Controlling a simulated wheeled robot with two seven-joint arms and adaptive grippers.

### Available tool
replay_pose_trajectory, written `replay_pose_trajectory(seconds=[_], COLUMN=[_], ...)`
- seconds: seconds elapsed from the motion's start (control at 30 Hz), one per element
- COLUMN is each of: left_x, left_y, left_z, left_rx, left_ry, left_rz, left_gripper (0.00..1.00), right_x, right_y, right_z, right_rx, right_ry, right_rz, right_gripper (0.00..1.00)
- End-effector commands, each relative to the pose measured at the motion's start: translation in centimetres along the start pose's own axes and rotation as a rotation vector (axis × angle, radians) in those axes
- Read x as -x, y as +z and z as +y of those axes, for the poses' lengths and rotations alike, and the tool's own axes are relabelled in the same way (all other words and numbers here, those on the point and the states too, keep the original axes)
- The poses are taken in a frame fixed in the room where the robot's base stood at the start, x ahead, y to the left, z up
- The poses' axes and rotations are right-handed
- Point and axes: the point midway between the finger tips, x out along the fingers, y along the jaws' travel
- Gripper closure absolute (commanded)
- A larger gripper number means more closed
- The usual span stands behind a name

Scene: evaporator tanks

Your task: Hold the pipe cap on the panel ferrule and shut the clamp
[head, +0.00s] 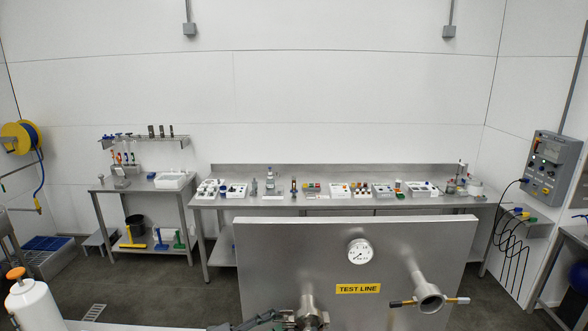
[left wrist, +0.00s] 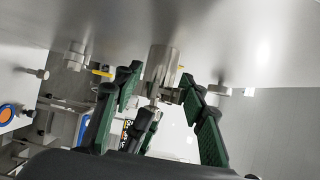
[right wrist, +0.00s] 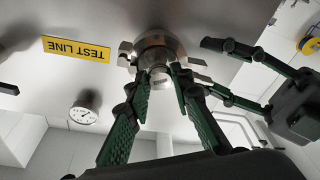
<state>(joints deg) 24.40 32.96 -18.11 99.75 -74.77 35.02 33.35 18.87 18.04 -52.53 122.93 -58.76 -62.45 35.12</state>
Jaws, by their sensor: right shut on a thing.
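The panel ferrule sits low on the steel panel (head: 340,245), with the metal clamp (head: 309,318) at its end, at the bottom edge of the head view. In the right wrist view the clamp (right wrist: 155,48) is around the ferrule, its ends sticking out sideways; I cannot tell whether it is fully closed. The small pipe cap (right wrist: 159,78) is between the fingertips of my right gripper (right wrist: 159,84), which is shut on it at the ferrule. My left gripper (right wrist: 222,72) is open, its two fingers spread beside the clamp. In the left wrist view its fingers (left wrist: 160,80) straddle the ferrule's pipe (left wrist: 163,64).
A pressure gauge (head: 360,251) and a yellow TEST LINE label (head: 358,288) are on the panel. A white cylinder (head: 35,303) stands at the lower left. The benches behind are apart.

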Motion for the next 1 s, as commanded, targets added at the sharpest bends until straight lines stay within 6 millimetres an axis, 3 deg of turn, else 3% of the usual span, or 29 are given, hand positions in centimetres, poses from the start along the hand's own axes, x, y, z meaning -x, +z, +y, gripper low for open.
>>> replay_pose_trajectory(seconds=[0.03, 0.57, 1.0], left_x=[-0.2, 0.4, 6.7], left_y=[-1.1, -1.2, -0.2], left_z=[-0.1, -0.4, -0.1], left_rx=[-0.004, -0.004, 0.0], left_ry=[0.002, -0.003, -0.003], left_rz=[0.024, 0.028, 0.006], left_gripper=[0.61, 0.61, 0.61], right_x=[-0.3, -0.5, -0.4], right_y=[0.2, 0.8, 0.9], right_z=[0.1, 0.3, 0.3], right_rx=[0.002, 0.006, 0.006], right_ry=[0.004, 0.007, 0.009], right_rz=[-0.006, -0.019, -0.022], right_gripper=[1.0, 1.0, 1.0])
